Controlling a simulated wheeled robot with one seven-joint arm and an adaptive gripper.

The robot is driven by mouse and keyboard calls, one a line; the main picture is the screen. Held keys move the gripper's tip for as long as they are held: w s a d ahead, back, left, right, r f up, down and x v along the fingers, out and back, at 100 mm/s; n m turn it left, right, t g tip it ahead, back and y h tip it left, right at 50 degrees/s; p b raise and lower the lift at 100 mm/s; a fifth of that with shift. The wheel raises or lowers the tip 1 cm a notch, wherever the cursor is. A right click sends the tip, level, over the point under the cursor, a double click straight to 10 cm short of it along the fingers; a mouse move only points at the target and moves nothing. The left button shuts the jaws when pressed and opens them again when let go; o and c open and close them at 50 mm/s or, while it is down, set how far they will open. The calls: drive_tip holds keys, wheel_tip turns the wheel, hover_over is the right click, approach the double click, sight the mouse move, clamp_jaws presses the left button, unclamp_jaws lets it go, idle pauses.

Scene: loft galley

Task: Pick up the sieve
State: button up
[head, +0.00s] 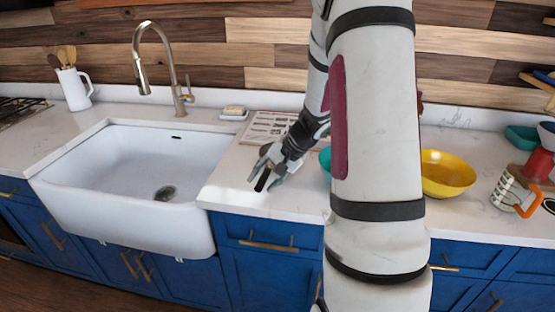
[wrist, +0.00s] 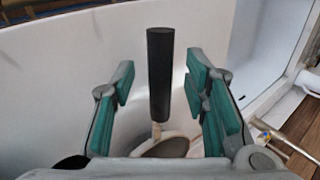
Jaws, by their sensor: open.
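In the wrist view, the sieve shows as a dark upright handle (wrist: 160,75) between the two teal-padded fingers of my gripper (wrist: 164,108). A pale-rimmed round grey-brown part (wrist: 172,147) at its lower end looks like its mesh head, partly cut off by the gripper body. The fingers are open, with a visible gap on each side of the handle. In the head view, my gripper (head: 272,172) is low over the counter just right of the sink, and a dark handle (head: 262,181) shows at its fingertips. The rest of the sieve is hidden there.
The white sink (head: 120,200) and tap (head: 160,60) are to the left. A printed board (head: 268,126) and soap dish (head: 233,114) lie behind my gripper. My arm partly hides a teal bowl (head: 325,160); a yellow bowl (head: 446,178) and striped mug (head: 505,190) stand right.

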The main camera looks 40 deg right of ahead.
drive_tip(key=shift+w+a+f, duration=0.15)
drive_tip(key=shift+w+f, duration=0.1)
drive_tip(key=shift+f, duration=0.2)
clamp_jaws()
